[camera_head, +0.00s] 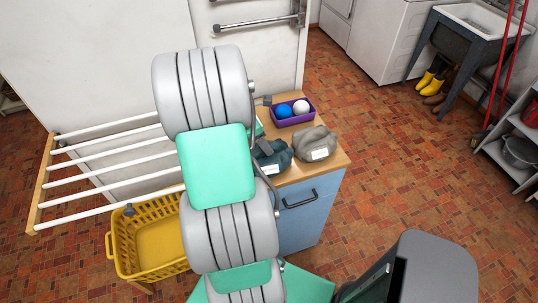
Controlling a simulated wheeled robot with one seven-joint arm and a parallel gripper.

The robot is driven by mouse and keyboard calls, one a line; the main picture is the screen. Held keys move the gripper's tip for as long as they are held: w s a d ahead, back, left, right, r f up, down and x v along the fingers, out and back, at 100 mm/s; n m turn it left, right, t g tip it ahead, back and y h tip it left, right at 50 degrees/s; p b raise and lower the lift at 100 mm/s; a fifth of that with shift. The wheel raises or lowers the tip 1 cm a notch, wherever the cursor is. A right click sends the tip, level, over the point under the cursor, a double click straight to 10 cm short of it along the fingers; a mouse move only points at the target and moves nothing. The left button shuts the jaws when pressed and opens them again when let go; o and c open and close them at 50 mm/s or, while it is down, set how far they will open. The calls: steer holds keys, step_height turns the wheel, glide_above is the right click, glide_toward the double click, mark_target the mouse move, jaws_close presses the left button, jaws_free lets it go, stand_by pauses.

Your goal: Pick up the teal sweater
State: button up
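The teal sweater (274,158) is a dark blue-green folded bundle with a pale label, lying on the wooden top of a blue cabinet. Its left side is partly covered by my grey and mint-green arm, which rises through the middle of the view. A grey folded garment (315,145) with a pale label lies close on its right. My gripper is not clearly visible; small dark grey parts show at the arm's right edge near the sweater, and I cannot tell whether they belong to it. Its opening and any contact with the sweater are hidden.
A purple tray (294,121) with a blue and a white ball sits behind the garments on the cabinet (302,222). A white-barred drying rack (110,172) and yellow basket (153,243) stand left. A sink (480,25) and shelf are at right. Brick-patterned floor lies open between.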

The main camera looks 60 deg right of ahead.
steer(key=x, duration=0.3)
steer(key=shift+a+r, duration=0.1)
jaws_close()
stand_by(0.5)
steer(key=shift+w, duration=0.1)
